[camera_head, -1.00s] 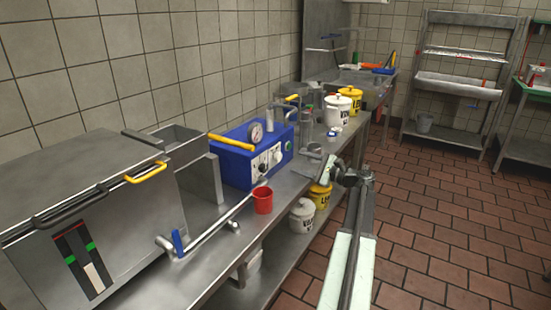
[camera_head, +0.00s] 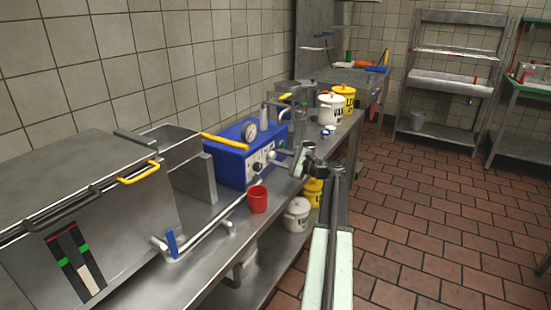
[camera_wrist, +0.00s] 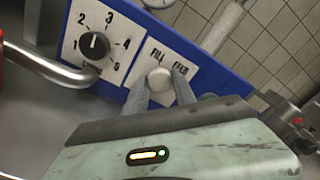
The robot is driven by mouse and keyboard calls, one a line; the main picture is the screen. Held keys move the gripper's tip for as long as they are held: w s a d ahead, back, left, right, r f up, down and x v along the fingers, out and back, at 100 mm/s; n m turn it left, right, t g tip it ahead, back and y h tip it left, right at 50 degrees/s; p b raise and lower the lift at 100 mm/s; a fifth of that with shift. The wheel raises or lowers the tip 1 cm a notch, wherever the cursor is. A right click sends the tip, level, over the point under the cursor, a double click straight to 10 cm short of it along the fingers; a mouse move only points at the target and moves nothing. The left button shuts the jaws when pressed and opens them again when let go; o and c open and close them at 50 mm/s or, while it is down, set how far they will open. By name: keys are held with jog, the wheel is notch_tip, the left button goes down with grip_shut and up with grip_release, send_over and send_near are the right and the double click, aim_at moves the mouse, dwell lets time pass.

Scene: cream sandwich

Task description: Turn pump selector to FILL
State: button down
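The blue pump box (camera_head: 228,163) stands on the steel counter, with a gauge (camera_head: 249,131) and a yellow handle on top. In the wrist view, its front (camera_wrist: 226,72) carries a white plate (camera_wrist: 137,73) marked FILL on the left and FEED on the right. The pale, rounded selector knob (camera_wrist: 159,82) is below these words; which one it points at is unclear. My gripper (camera_wrist: 159,78) is open, with one finger on each side of the knob. I cannot tell whether the fingers touch it. In the head view, my gripper (camera_head: 279,157) is at the box's front and hides the selector.
A black numbered dial (camera_wrist: 94,45) sits left of the selector. A bent steel pipe (camera_wrist: 45,66) runs near the box front. A red cup (camera_head: 257,200) stands on the counter's front edge. White and yellow buckets (camera_head: 331,110) stand farther back. The tiled floor at right is clear.

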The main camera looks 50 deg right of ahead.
jog(key=shift+n, duration=0.4)
jog(key=n, duration=0.5)
jog(key=shift+f+n, duration=0.1)
jog(key=shift+n, duration=0.2)
jog(key=n, duration=0.4)
jog(key=shift+n, duration=1.8)
jog(key=shift+s, duration=0.1)
jog(key=c, duration=1)
grip_release()
